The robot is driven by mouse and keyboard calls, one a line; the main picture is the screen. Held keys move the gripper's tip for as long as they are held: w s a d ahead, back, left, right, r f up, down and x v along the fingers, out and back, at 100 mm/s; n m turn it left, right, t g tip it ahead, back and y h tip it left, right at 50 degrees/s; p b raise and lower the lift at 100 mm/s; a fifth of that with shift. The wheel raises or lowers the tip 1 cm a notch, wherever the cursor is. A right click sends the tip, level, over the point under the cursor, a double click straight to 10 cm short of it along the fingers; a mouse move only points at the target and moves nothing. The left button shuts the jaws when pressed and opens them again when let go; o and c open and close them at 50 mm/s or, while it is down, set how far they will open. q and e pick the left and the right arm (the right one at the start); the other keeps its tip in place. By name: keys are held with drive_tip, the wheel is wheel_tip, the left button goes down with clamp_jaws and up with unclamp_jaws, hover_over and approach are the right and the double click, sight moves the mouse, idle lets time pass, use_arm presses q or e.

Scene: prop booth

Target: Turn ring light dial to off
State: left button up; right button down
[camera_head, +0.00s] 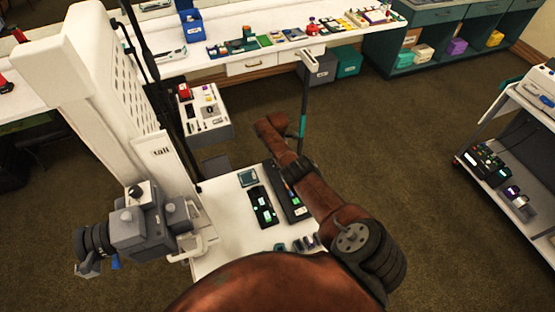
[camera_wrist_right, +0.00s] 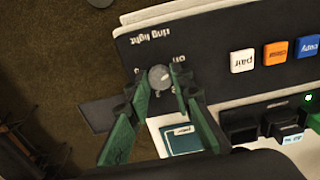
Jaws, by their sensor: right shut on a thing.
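The ring light dial (camera_wrist_right: 159,78) is a small round grey knob on a dark panel (camera_wrist_right: 210,50) lettered "ring light", seen upside down in the right wrist view. A small "off" mark shows beside the knob. My right gripper (camera_wrist_right: 160,82) has green fingers, one on each side of the knob, shut on it. The knob's pointer is too small to read. In the head view the panel (camera_head: 291,194) lies on a white tabletop, and my brown right arm hides the dial and the gripper. My left gripper is not in view.
White, orange (camera_wrist_right: 275,55) and blue buttons sit along the same panel. A teal square (camera_head: 248,177) and a second dark device (camera_head: 262,206) lie beside it. A tall white machine (camera_head: 120,100) stands to the left. Open floor (camera_head: 400,130) lies to the right.

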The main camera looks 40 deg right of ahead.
drive_tip(key=shift+r, duration=0.1)
drive_tip(key=c, duration=1.7)
unclamp_jaws()
wheel_tip(320, 180, up, 12)
drive_tip(key=shift+f, duration=0.1)
